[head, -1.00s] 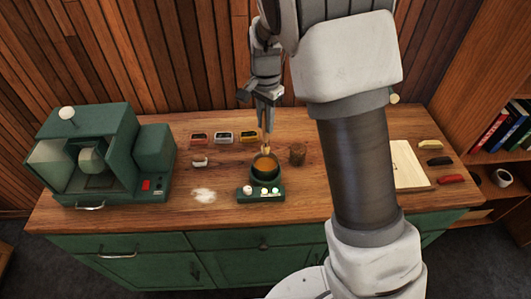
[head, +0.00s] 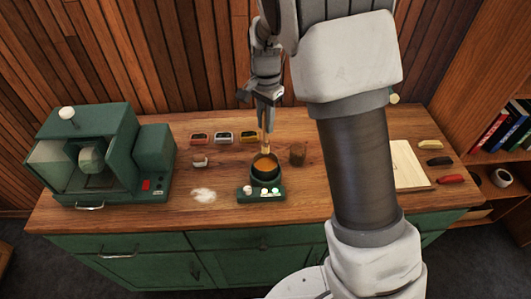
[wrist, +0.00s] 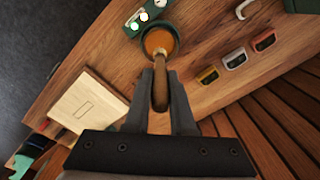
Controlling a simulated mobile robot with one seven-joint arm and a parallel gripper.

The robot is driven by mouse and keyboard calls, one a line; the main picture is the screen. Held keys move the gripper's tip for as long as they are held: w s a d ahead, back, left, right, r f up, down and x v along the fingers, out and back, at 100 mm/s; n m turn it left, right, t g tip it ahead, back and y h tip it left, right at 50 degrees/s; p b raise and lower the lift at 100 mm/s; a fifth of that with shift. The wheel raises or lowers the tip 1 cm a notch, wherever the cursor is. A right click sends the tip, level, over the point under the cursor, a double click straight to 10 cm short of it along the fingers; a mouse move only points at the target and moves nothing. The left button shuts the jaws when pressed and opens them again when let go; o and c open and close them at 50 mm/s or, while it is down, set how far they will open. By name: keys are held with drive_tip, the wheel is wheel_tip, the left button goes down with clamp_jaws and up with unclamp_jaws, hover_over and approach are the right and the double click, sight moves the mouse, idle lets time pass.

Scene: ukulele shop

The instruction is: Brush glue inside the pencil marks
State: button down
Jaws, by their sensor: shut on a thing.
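My gripper (head: 266,108) is shut on a brush (head: 266,141) and holds it upright, bristles down, over the glue pot (head: 266,175). The pot is dark green with orange-brown glue in it. The brush's wooden handle (wrist: 160,92) shows between the fingers in the wrist view, and the glue (wrist: 158,41) is just beyond it. I cannot tell if the bristles touch the glue. A pale wooden board (wrist: 88,106) with a pencilled rectangle lies at the left in the wrist view. In the head view the board (head: 409,166) is right of my arm, partly hidden.
A green machine (head: 95,155) stands at the left of the bench (head: 130,210). Dark and red items lie past the board.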

drive_tip(key=shift+r, duration=0.1)
drive_tip(key=shift+r+p, duration=1.4)
drive_tip(key=shift+r, duration=0.55)
drive_tip(key=shift+s+f, duration=0.1)
drive_tip(key=shift+s, duration=0.05)
